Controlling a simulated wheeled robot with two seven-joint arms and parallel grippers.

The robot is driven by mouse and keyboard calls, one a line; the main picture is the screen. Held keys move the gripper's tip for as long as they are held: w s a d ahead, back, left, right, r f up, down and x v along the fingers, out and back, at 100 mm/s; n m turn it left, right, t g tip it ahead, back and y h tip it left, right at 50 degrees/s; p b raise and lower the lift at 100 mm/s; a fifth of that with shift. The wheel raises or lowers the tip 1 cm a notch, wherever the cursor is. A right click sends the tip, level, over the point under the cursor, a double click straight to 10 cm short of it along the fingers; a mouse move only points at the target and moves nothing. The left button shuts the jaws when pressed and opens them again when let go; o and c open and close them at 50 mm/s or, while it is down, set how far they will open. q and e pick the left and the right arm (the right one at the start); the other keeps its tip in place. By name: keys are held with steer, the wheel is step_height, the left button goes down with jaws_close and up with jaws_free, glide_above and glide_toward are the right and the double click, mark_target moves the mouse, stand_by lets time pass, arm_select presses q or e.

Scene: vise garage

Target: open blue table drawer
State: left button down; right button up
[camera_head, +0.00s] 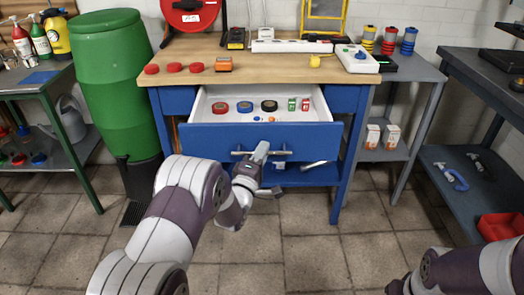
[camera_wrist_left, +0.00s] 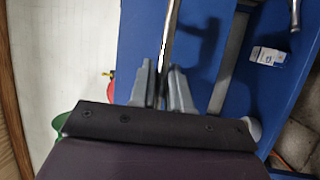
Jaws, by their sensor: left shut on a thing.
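The blue table (camera_head: 175,100) has its wide blue drawer (camera_head: 318,138) pulled out, with the white inside showing. Rolls of tape and small boxes lie in it. My left gripper (camera_head: 261,152) is at the middle of the drawer front, shut on its metal handle (camera_head: 283,153). In the left wrist view the two grey fingers (camera_wrist_left: 162,90) close around the handle bar (camera_wrist_left: 169,35), with the blue drawer front (camera_wrist_left: 205,45) beside it. My right gripper is not in view; only part of my right arm shows at the lower right.
A green barrel (camera_head: 110,75) stands left of the table. A grey shelf (camera_head: 410,75) and a dark bench (camera_head: 470,75) stand to the right. Power strips, a red reel (camera_head: 189,12) and tape rolls are on the wooden top. The tiled floor in front is clear.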

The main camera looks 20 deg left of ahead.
arm_select(q)
steer(key=c, duration=1.4)
jaws_free()
steer(key=shift+c, duration=0.2)
steer(key=p+v, duration=0.2)
steer(key=v, duration=1)
steer(key=shift+s+f, duration=0.2)
steer(key=shift+s, duration=0.1)
steer(key=shift+a, duration=0.1)
